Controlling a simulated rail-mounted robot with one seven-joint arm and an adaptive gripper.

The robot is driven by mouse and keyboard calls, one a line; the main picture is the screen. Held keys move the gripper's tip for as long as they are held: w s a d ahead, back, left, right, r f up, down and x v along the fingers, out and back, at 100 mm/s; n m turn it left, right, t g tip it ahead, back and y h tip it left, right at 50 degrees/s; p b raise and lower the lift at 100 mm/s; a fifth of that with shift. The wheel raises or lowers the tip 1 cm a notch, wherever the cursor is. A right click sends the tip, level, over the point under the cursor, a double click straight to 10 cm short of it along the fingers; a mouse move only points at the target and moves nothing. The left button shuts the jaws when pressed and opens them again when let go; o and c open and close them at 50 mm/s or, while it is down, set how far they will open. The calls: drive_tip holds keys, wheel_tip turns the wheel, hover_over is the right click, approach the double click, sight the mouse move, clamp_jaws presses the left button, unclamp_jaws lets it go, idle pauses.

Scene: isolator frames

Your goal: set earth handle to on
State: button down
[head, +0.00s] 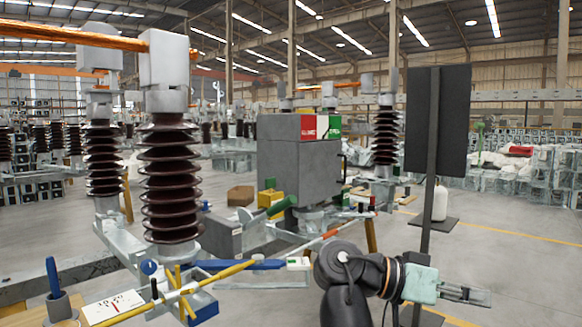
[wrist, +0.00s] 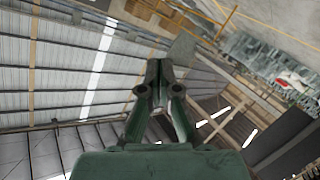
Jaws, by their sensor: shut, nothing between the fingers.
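A grey mechanism box (head: 292,165) stands on the isolator frame in the middle of the head view, with a red, white and green label (head: 321,127) along its top edge. A green handle (head: 283,207) sticks out low at its left front, and a long blue bar handle (head: 240,265) lies below it. I cannot tell which one is the earth handle. My gripper (head: 478,296) is at the lower right of the head view, shut and empty, pointing right and apart from the handles. In the wrist view my gripper's fingers (wrist: 158,70) are together against the roof.
A dark panel on a post (head: 436,125) stands close behind my arm. Brown ribbed insulators (head: 167,190) rise at the left. A yellow cross-shaped tool (head: 178,291) and a blue-handled tool in a cup (head: 55,285) are at the lower left. Open floor shows at the right.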

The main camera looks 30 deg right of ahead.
drive_tip(key=w+d+r+n+t+y+p, duration=0.2)
drive_tip(key=w+r+n+t+p, duration=0.25)
drive_tip(key=w+r+p, duration=0.65)
drive_tip(key=w+d+r+n+t+y+p, duration=0.1)
drive_tip(key=w+d+r+n+t+p, duration=0.15)
drive_tip(key=w+r+n+p, duration=0.75)
drive_tip(key=w+a+n+t+y+p, duration=0.1)
drive_tip(key=w+a+t+y+p, duration=0.15)
drive_tip(key=w+p, duration=0.5)
drive_tip(key=w+a+n+t+y+p, duration=0.2)
drive_tip(key=w+a+y+p, duration=0.1)
drive_tip(key=w+p, duration=0.45)
drive_tip(key=n+t+y+p, duration=0.3)
drive_tip(key=n+y+p, duration=0.15)
drive_tip(key=n, duration=0.25)
hover_over(289, 197)
drive_tip(key=b, duration=0.1)
drive_tip(key=shift+g, duration=0.25)
wheel_tip(289, 197, down, 10)
drive_tip(key=shift+r, duration=0.15)
drive_tip(key=shift+s+d+f, duration=0.1)
drive_tip(key=shift+d+f, duration=0.15)
drive_tip(key=shift+f, duration=0.5)
